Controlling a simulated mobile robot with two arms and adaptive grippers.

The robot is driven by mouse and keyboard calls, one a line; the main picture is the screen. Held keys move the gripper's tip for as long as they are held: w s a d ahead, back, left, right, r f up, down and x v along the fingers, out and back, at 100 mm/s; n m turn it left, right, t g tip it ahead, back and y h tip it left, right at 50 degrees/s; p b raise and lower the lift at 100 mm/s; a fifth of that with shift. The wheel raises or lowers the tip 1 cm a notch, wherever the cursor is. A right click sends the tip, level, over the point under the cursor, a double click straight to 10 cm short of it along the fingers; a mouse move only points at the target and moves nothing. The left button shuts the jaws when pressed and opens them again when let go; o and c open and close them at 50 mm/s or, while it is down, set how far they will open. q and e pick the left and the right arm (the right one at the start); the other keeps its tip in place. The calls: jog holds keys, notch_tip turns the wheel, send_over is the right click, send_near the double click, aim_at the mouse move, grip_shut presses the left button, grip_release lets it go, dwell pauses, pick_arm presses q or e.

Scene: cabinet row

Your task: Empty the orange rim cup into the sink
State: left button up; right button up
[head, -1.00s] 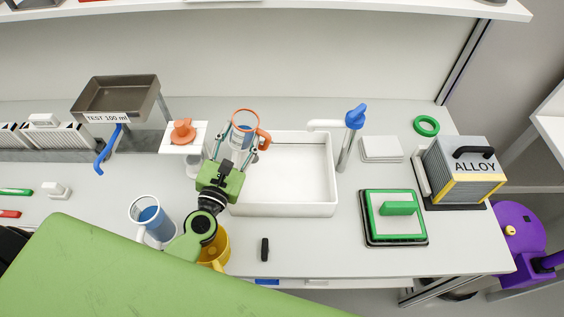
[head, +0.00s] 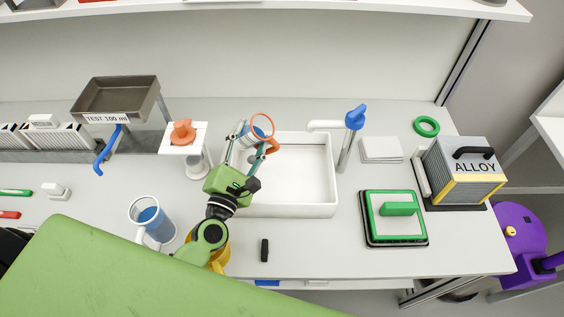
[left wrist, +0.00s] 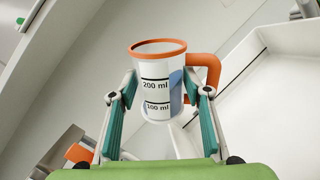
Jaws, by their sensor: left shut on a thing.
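The orange rim cup (head: 260,127) is held in my left gripper (head: 254,138), over the left back part of the white sink (head: 304,203). The left wrist view shows the cup (left wrist: 155,75) between the two fingers of the gripper (left wrist: 160,112), with marks for 100 ml and 200 ml and an orange handle. Blue liquid is inside it. The cup leans to the right in the head view. The sink (left wrist: 275,95) is at the right in the left wrist view. My right gripper is not in view.
A tap with a blue top (head: 355,117) stands at the sink's right side. An orange knob on a white stand (head: 183,131) is close to the sink's left.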

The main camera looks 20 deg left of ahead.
pick_arm(q)
jog(key=shift+d+r+m, duration=0.1)
jog(key=shift+r+m, duration=0.15)
jog(key=shift+m, duration=0.05)
jog(key=shift+f+m, duration=0.15)
jog(key=shift+m, duration=0.15)
jog(key=shift+f+m+b, duration=0.25)
jog(key=shift+m+b, duration=0.1)
jog(key=shift+m, duration=0.45)
jog(key=shift+r+m+t+h+p, duration=0.15)
jog(key=shift+r+m+h+p, duration=0.25)
jog(key=shift+m, duration=0.55)
jog(key=shift+r+m+t+h+p, duration=0.15)
jog(key=shift+r+m+h+p, duration=0.25)
jog(key=shift+m, duration=0.55)
dwell(0.7)
jog(key=shift+s+d+f+m, duration=0.1)
jog(key=shift+d+f+m, duration=0.25)
jog(key=shift+d+m, duration=0.5)
dwell(0.5)
jog(key=shift+r+m+p, duration=0.35)
jog(key=shift+m+p, duration=0.05)
jog(key=shift+m, duration=0.75)
jog(key=shift+d+f+m+h, duration=0.15)
jog(key=shift+f+m+h, duration=0.05)
jog(key=shift+m+h, duration=0.25)
dwell(0.4)
